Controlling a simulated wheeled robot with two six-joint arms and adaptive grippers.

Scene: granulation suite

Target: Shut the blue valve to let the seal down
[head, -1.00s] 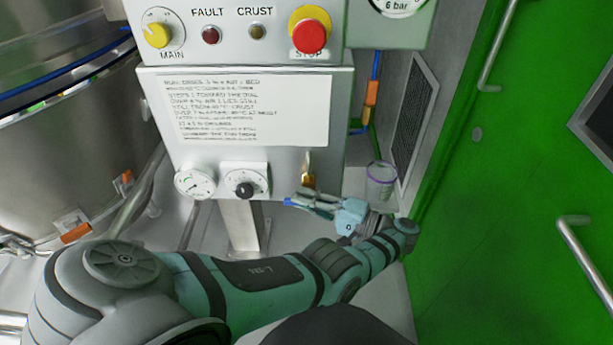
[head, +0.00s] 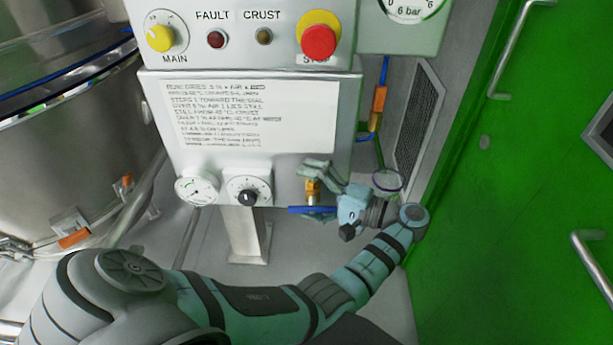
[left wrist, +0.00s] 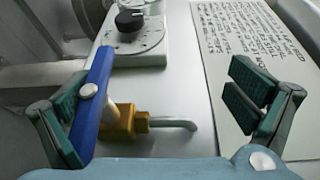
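The blue valve has a flat blue lever (head: 306,210) on a brass body (head: 313,188) below the control panel. In the head view the lever lies roughly level, pointing left, crosswise to the brass body. My left gripper (head: 320,193) is open at the valve. In the left wrist view its fingers (left wrist: 165,108) stand wide apart, with the brass body (left wrist: 122,120) between them. The blue lever (left wrist: 92,105) runs along the inside of the left finger; I cannot tell whether they touch. The right finger is clear of the valve. My right gripper is not in view.
The control panel (head: 250,165) with its printed sheet hangs just above. A small gauge (head: 197,188) and a black knob (head: 247,196) sit left of the valve. A purple-rimmed cup (head: 388,181) is close behind my wrist. A green door (head: 500,220) stands at right.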

